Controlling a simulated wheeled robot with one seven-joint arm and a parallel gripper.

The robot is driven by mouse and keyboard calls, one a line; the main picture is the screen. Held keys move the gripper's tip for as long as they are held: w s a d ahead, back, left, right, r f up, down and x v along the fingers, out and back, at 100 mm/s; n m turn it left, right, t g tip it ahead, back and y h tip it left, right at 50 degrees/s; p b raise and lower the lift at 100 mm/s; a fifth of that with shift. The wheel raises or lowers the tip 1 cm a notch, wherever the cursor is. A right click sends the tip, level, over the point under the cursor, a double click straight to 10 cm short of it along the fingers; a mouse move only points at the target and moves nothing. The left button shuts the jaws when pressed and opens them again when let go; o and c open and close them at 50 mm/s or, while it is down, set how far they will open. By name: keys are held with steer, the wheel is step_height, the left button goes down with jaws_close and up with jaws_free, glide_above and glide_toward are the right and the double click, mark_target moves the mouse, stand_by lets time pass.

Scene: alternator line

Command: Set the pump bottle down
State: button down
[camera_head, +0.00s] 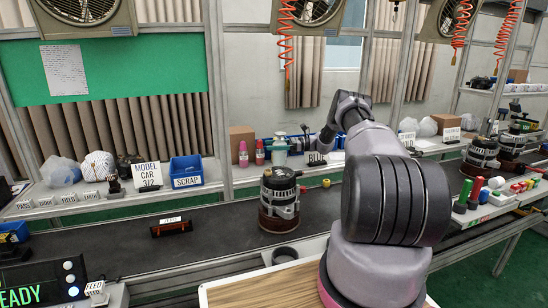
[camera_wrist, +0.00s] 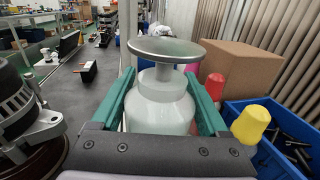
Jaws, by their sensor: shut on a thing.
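The pump bottle (camera_wrist: 160,105) is pale and whitish with a wide metallic disc on top. It stands upright between the green fingers of my gripper (camera_wrist: 162,98), which is shut on it. In the head view the bottle (camera_head: 280,153) shows small at the back shelf beyond the conveyor, with my arm reaching to it from the right. Its base is hidden in the wrist view, and I cannot tell if it touches the shelf.
A red-capped bottle (camera_wrist: 215,86), a yellow-capped bottle (camera_wrist: 251,123), a blue bin (camera_wrist: 290,145) and a cardboard box (camera_wrist: 243,68) are close on the right. An alternator (camera_head: 279,196) stands on the conveyor (camera_head: 110,250).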

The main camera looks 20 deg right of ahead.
steer(key=shift+f+x, duration=0.6)
steer(key=shift+x, duration=2.25)
steer(key=shift+f+x, duration=0.55)
steer(key=shift+x, duration=2.25)
steer(key=shift+f+x, duration=0.6)
steer(key=shift+x, duration=2.25)
steer(key=shift+f, duration=0.15)
steer(key=shift+c, duration=0.8)
jaws_free()
